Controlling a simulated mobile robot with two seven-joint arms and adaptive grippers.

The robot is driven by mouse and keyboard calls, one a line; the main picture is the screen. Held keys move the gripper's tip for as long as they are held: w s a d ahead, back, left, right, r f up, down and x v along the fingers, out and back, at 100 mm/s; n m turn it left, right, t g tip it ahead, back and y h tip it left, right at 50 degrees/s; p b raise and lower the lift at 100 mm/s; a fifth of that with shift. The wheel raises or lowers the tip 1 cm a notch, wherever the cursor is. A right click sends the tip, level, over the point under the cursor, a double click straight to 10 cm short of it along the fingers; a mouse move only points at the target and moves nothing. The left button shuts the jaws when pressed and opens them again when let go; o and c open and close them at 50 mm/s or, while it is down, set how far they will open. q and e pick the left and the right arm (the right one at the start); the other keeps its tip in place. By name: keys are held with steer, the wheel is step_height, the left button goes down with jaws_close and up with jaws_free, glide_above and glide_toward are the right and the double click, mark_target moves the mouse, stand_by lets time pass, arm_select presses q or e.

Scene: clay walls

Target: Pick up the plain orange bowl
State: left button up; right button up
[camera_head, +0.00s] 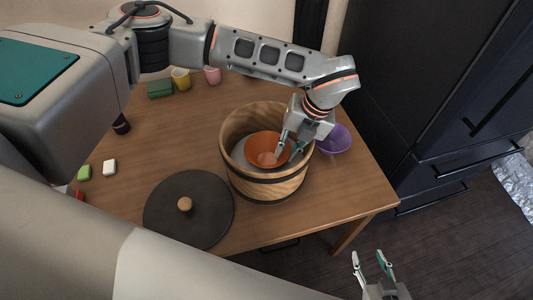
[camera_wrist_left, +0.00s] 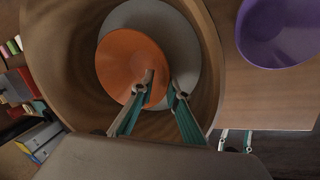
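The plain orange bowl (camera_head: 264,149) sits inside a wooden bucket (camera_head: 262,188) on the table. In the left wrist view the bowl (camera_wrist_left: 120,65) lies over a round grey surface (camera_wrist_left: 188,45) in the bucket. My left gripper (camera_head: 289,147) reaches down into the bucket at the bowl's right side. In the wrist view its fingertips (camera_wrist_left: 160,86) are close together at the rim, one over the bowl's inside and one at its outer edge. Whether they press on the rim cannot be told. My right gripper (camera_head: 371,262) is open and empty, low in front of the table.
A dark round lid (camera_head: 189,222) with a wooden knob lies left of the bucket. A purple bowl (camera_head: 334,139) stands close on its right. Yellow (camera_head: 181,79) and pink (camera_head: 212,76) cups are at the back. Dark cabinets (camera_head: 440,130) border the table's right.

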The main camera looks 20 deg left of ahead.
arm_select(q)
steer(key=shift+s+f, duration=0.15)
steer(key=shift+f, duration=0.25)
jaws_close()
steer(key=shift+r, duration=0.15)
